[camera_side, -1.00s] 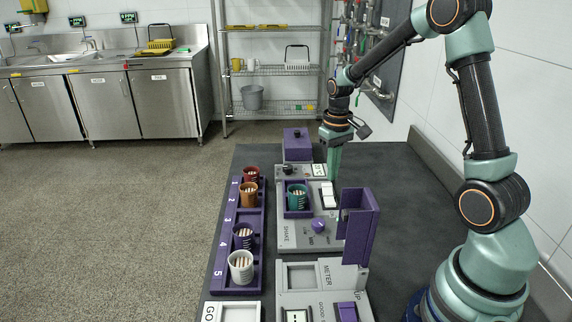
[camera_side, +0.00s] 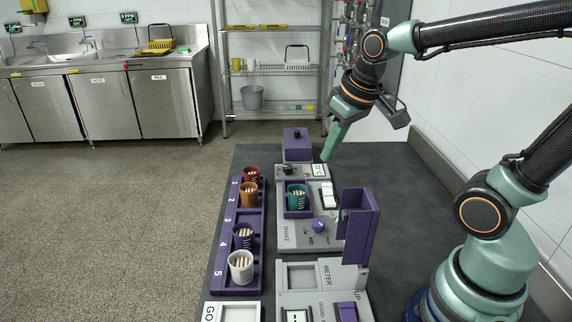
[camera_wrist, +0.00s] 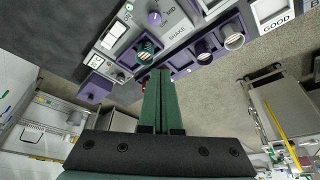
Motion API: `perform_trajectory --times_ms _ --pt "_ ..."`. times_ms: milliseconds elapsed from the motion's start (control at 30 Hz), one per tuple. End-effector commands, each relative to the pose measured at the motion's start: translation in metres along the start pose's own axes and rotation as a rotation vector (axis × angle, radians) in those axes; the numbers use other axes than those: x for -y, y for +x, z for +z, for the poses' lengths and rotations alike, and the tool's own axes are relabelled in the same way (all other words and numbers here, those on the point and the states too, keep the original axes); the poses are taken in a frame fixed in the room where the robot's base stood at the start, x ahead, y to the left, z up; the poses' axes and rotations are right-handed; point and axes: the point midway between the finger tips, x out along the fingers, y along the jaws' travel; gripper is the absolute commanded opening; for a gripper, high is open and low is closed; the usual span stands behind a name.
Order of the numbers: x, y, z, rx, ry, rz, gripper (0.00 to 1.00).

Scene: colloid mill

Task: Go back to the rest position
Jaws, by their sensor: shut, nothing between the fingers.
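My gripper (camera_side: 326,156) is shut and empty, tilted down and to the left above the far end of the shake station (camera_side: 290,232). Its green fingers also show pressed together in the wrist view (camera_wrist: 161,74). A white rocker switch (camera_side: 327,196) on the station lies below the fingertips, apart from them. A green cup (camera_side: 297,196) with pale sticks sits in the station's purple holder.
A purple rack (camera_side: 221,257) on the left holds red (camera_side: 251,173), orange (camera_side: 249,189), purple (camera_side: 244,236) and white (camera_side: 240,265) cups. A purple upright (camera_side: 362,222) stands right of the station. A purple box (camera_side: 297,143) stands behind.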

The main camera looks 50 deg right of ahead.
Motion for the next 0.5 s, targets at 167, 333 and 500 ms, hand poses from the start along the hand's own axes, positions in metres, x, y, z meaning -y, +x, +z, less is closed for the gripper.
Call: perform_trajectory --times_ms 167,333,500 --pt "0.018 -0.017 0.017 -0.082 -0.039 -0.023 0.0" --pt "0.025 -0.022 0.025 -0.114 -0.052 -0.034 0.0" --pt "0.026 -0.023 0.027 -0.117 -0.054 -0.036 0.0"
